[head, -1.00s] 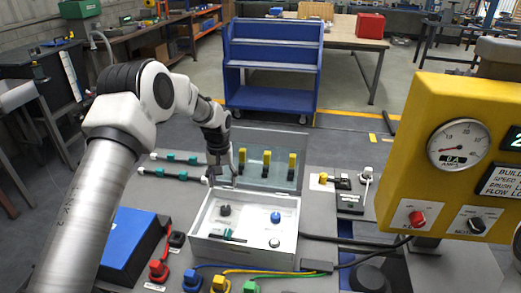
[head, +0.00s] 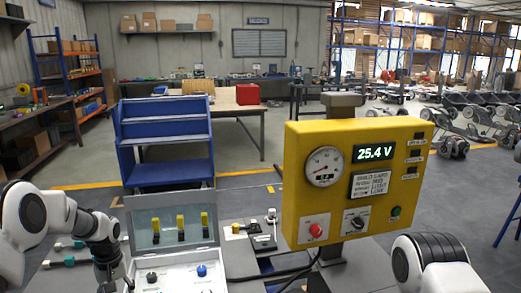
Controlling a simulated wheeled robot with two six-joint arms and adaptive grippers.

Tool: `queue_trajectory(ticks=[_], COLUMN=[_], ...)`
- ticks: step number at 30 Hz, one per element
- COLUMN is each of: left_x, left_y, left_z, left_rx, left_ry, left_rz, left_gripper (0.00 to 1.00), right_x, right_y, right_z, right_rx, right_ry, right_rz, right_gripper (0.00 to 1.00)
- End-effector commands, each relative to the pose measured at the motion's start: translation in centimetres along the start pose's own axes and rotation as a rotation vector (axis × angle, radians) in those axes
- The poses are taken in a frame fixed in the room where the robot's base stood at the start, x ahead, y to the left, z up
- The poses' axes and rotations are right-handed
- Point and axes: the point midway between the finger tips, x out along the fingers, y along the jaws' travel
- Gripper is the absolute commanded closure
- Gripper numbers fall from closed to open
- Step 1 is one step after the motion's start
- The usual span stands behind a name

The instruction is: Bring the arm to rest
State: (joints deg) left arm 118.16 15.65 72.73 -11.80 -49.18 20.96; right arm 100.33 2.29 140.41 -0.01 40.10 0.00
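My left arm (head: 40,225) comes in at the lower left. Its dark gripper (head: 118,279) points down beside the left side of the open white case (head: 172,264). The fingertips are small and near the bottom edge, so I cannot tell if they are open or shut. A link of my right arm (head: 436,266) shows at the lower right; its gripper is out of view. The case's lid (head: 170,221) stands up at the back with several yellow-and-black pieces on it. A dark knob (head: 151,277) and a blue knob (head: 202,270) sit in the case.
A yellow panel (head: 300,190) with a gauge and a display reading 25.4 V stands to the right of the case. Small connectors (head: 262,242) lie between them. A blue cart (head: 165,145) stands behind the bench. Open floor (head: 455,185) lies to the right.

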Motion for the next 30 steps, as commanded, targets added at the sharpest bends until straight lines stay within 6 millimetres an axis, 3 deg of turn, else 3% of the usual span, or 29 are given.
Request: queue_trajectory(ticks=[8, 14, 17, 20, 22, 24, 27, 30], left_x=[6.5, 12.8, 16.8, 20.2, 21.2, 20.8, 19.6, 19.2], left_y=[0.3, 0.2, -0.3, -1.7, -3.1, -4.3, -4.8, -4.1], left_z=[6.5, 14.4, 20.8, 29.2, 35.3, 39.1, 40.1, 38.4], left_rx=[0.049, 0.104, 0.153, 0.216, 0.265, 0.310, 0.357, 0.392], left_ry=[-0.156, -0.265, -0.318, -0.349, -0.334, -0.273, -0.134, 0.001], left_rz=[-0.068, -0.097, -0.100, -0.087, -0.068, -0.043, -0.006, 0.021], left_gripper=[0.40, 0.40, 0.40, 0.40, 0.40, 0.40, 0.40, 0.40], right_x=[0.1, 0.1, 0.1, 0.1, 0.1, 0.0, 0.0, 0.1], right_y=[0.0, 0.0, 0.0, 0.0, 0.0, 0.0, 0.0, 0.0], right_z=[0.0, 0.0, 0.0, 0.0, 0.0, 0.0, 0.0, 0.0], right_rx=[0.000, 0.000, 0.000, 0.000, 0.000, 0.000, 0.000, 0.000], right_ry=[0.000, -0.001, 0.000, 0.000, 0.000, 0.000, 0.000, -0.001], right_rz=[0.000, 0.000, 0.000, 0.000, 0.000, 0.000, 0.000, 0.000], right_gripper=[0.60, 0.60, 0.60, 0.60, 0.60, 0.60, 0.60, 0.60])
